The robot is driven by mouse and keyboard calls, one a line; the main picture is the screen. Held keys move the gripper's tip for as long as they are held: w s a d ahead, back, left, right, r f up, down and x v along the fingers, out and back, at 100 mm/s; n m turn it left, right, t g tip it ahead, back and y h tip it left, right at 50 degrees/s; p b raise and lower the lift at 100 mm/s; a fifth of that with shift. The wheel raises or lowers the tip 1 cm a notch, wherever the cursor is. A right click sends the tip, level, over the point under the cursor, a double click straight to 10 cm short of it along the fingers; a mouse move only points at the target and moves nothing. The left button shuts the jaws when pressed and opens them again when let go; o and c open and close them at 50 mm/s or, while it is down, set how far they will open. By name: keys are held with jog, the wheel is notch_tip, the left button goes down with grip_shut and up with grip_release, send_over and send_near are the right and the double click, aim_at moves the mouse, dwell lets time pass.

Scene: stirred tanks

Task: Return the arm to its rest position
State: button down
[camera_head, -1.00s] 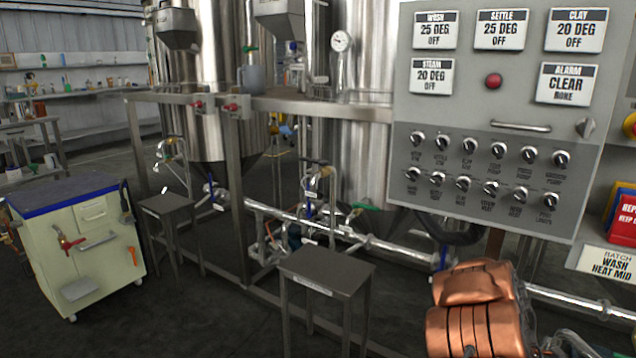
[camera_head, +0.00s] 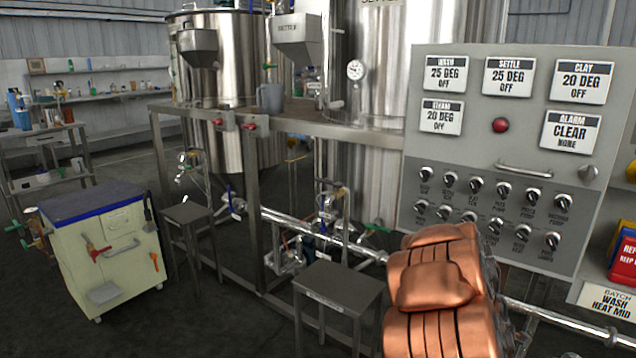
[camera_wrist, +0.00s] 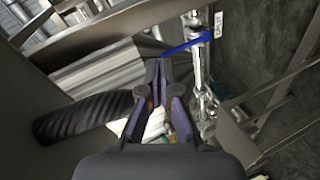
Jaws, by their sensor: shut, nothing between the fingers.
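My arm's copper-coloured links rise at the lower right of the head view, in front of the lower edge of the control panel (camera_head: 508,150). My gripper is out of sight in the head view. In the wrist view my gripper (camera_wrist: 160,65) points away from the camera, its two dark fingers meeting at the tips with nothing between them. Beyond the fingertips lie a shiny pipe (camera_wrist: 200,90) and a blue valve handle (camera_wrist: 188,44). I cannot tell how far they are from the fingers.
Steel tanks (camera_head: 370,110) stand behind a metal frame (camera_head: 254,210). A small steel table (camera_head: 338,285) stands at the lower middle. A cream cart (camera_head: 120,250) with a blue-edged top is at the left.

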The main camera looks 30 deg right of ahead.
jog(key=w+a+r+m+g+y+p, duration=0.1)
jog(key=w+a+r+y+p, duration=0.1)
jog(key=w+a+r+p, duration=0.35)
jog(key=w+a+r+m+y+p, duration=0.1)
jog(key=w+a+r+y+p, duration=0.15)
jog(key=a+r, duration=0.5)
jog(key=a+r+m+g+y+p, duration=0.15)
jog(key=a+r+p, duration=0.25)
jog(key=a, duration=0.7)
jog(key=a+r+g+y+p, duration=0.1)
jog(key=a+r+y+p, duration=0.3)
jog(key=a, duration=0.6)
jog(key=s+a+r+g+y+p, duration=0.1)
jog(key=s+a+r+g+p, duration=0.1)
jog(key=s+a+r+p, duration=0.3)
jog(key=s+a+r+n+g+y+p, duration=0.1)
jog(key=s+a+r+g+y+p, duration=0.1)
jog(key=s+a+r+p, duration=0.4)
jog(key=s+a+r, duration=0.1)
jog(key=s+a, duration=0.2)
jog(key=a, duration=0.3)
jog(key=s+a+r, duration=0.2)
jog(key=s+a, duration=0.2)
jog(key=a, duration=0.2)
jog(key=shift+s+a+r+g+p, duration=0.2)
jog(key=shift+s+a+g+p, duration=0.1)
jog(key=shift+g, duration=0.05)
